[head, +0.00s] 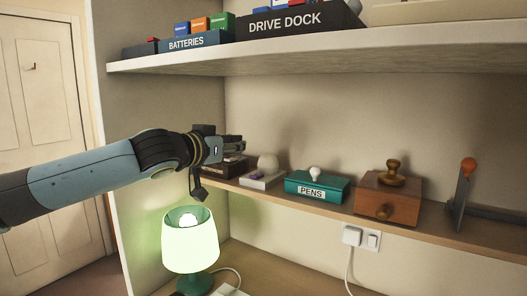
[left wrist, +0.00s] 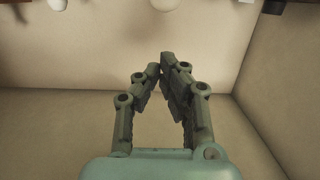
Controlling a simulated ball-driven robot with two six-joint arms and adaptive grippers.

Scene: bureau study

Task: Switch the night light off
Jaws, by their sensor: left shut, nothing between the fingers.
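A table lamp with a glowing pale green shade (head: 190,245) and a green base (head: 197,283) stands on the desk at lower left; it is the one thing seen lit. A white wall switch (head: 373,240) sits beside a white plug (head: 351,235) with a cable. My left gripper (head: 240,145) is above and right of the lamp, in front of the shelf, apart from the lamp. In the left wrist view its fingers (left wrist: 163,66) meet at the tips, empty. My right gripper is out of view.
The middle shelf holds a white box with a pale ball (head: 267,164), a green pens box (head: 317,188), a wooden box with a knob (head: 387,198) and an orange-tipped stand (head: 463,190). The upper shelf (head: 330,45) overhangs. A door (head: 40,140) is at left.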

